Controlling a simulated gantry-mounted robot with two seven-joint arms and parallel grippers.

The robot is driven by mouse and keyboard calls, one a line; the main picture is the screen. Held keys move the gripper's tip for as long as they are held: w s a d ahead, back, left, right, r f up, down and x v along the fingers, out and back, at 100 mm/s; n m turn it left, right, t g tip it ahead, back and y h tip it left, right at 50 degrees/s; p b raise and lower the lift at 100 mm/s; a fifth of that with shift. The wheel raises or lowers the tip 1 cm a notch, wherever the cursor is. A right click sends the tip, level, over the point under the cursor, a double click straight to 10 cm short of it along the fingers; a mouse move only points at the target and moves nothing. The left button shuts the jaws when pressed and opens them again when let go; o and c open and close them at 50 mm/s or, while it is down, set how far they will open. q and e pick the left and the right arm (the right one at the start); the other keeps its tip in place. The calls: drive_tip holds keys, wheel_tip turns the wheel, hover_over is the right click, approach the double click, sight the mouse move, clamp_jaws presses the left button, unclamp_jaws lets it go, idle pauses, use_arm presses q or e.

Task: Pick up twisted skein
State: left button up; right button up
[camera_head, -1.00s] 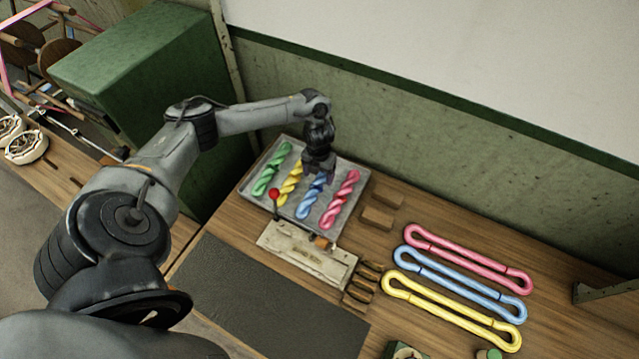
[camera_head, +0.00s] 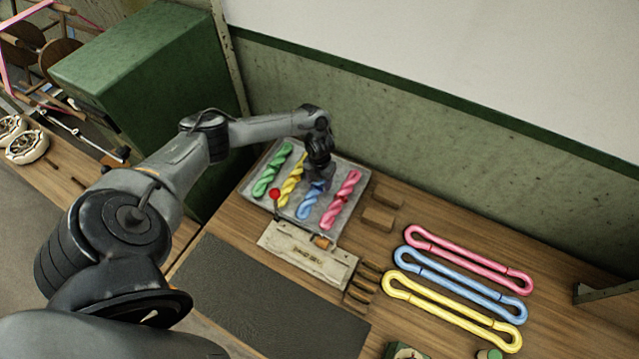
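Several twisted skeins lie side by side on a grey tray (camera_head: 253,204): a green skein (camera_head: 272,170), a yellow skein (camera_head: 291,181), a blue skein (camera_head: 308,203) and a pink skein (camera_head: 341,199). My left gripper (camera_head: 318,182) points down over the upper end of the blue skein and covers that end. Its fingers are small and dark here, so I cannot tell whether they are open or closed on the skein. My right gripper is not in view.
Pink (camera_head: 470,259), blue (camera_head: 460,284) and yellow (camera_head: 450,312) untwisted loops lie on the table at right. A cream device (camera_head: 306,255) with a red-knobbed lever stands before the tray. Wooden blocks (camera_head: 378,219) sit right of it. A dark mat (camera_head: 270,300) lies in front.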

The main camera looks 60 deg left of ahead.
use_arm(q)
drive_tip(key=c, duration=0.8)
drive_tip(key=shift+r, duration=0.1)
